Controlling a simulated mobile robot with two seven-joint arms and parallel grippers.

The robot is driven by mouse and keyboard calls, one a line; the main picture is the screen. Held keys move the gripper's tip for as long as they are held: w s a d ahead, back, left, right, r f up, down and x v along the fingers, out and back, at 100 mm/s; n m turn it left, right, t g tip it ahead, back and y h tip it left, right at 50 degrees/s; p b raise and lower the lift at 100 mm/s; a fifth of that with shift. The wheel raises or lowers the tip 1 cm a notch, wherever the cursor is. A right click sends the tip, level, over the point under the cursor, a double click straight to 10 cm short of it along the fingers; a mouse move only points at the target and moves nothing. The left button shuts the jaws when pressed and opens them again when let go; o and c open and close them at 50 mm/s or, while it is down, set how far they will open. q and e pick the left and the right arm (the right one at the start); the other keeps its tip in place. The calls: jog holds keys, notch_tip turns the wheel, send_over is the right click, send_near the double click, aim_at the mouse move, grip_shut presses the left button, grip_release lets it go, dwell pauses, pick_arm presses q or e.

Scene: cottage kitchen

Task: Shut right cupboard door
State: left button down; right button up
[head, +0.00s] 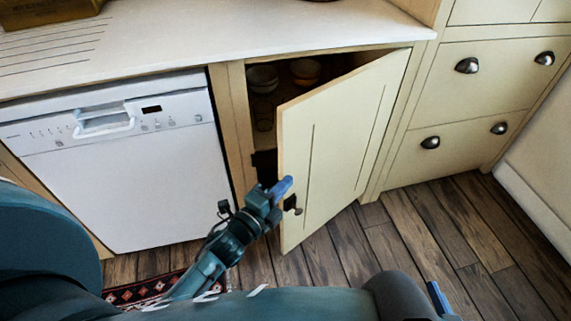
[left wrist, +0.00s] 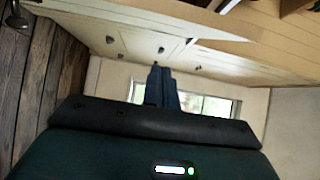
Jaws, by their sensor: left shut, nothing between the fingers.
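The right cupboard door (head: 335,140) is cream and stands partly open, swung out from its right-hand side. Its dark knob (head: 292,204) is near the free left edge. My left gripper (head: 284,186) is shut and empty, with its blue fingertips at that free edge, just above the knob. I cannot tell whether it touches the door. In the left wrist view its closed fingers (left wrist: 160,88) show together. Part of my right gripper (head: 440,298) shows at the bottom right, well away from the door; its jaw opening is not clear.
The open cupboard holds jars (head: 262,78) on a shelf. A white dishwasher (head: 120,160) stands to the left under the pale worktop (head: 200,35). Drawers (head: 470,110) with cup handles are to the right. The wooden floor (head: 430,230) before the door is clear; a patterned rug (head: 135,292) lies at the lower left.

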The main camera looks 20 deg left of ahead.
aim_at(284, 162)
pick_arm(q)
jog(key=shift+w+a, duration=0.35)
jog(key=shift+w, duration=0.8)
jog(key=shift+w+a, duration=0.3)
jog(key=shift+w, duration=0.85)
jog(key=shift+w+a, duration=0.35)
jog(key=shift+w, duration=0.8)
pick_arm(e)
jog(key=shift+s, duration=0.1)
pick_arm(q)
jog(key=shift+w+a, duration=0.1)
